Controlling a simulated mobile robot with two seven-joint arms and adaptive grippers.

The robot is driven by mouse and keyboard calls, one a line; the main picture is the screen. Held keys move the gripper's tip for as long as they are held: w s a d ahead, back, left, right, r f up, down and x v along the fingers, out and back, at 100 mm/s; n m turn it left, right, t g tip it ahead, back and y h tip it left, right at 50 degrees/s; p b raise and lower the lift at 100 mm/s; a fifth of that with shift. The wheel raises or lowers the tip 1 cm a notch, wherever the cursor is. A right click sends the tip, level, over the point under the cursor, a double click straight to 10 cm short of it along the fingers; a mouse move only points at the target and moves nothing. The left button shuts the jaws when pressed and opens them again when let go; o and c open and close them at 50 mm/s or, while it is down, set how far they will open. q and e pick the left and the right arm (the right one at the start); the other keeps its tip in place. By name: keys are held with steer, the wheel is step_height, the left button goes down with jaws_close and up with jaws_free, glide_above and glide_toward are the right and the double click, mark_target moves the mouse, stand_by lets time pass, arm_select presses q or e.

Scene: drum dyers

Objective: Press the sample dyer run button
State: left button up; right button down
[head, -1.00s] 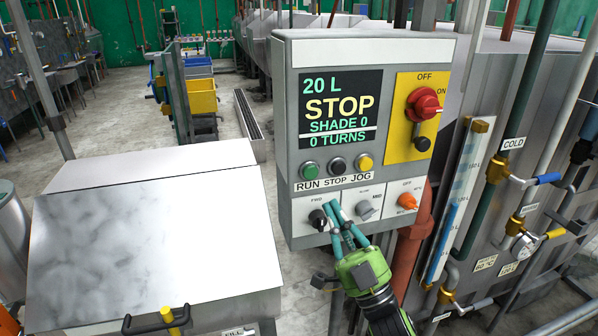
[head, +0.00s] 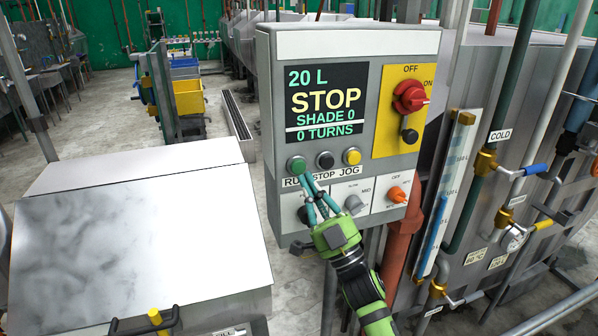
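The grey control box (head: 268,120) of the sample dyer carries a green RUN button (head: 296,164), a black STOP button (head: 325,160) and a yellow JOG button (head: 352,156). Its screen (head: 326,103) reads 20 L, STOP, SHADE 0, 0 TURNS. My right gripper (head: 305,179) comes up from below with its teal fingers together and empty. Its fingertips are just below the green button, over the RUN label, which they partly cover. I cannot tell whether they touch the panel. My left gripper is not in view.
Below the buttons are a black knob, a grey selector (head: 354,204) and an orange selector (head: 397,194). A red rotary switch (head: 410,96) sits on a yellow plate at right. A metal lidded vat (head: 140,240) stands left. Pipes and valves (head: 485,162) crowd the right.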

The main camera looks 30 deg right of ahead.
mark_target(298, 167)
steer(key=shift+w+d, duration=0.2)
steer(key=shift+w, duration=0.6)
steer(key=shift+w, duration=0.1)
stand_by(0.8)
steer(key=shift+w+d, duration=0.1)
steer(key=shift+w, duration=0.2)
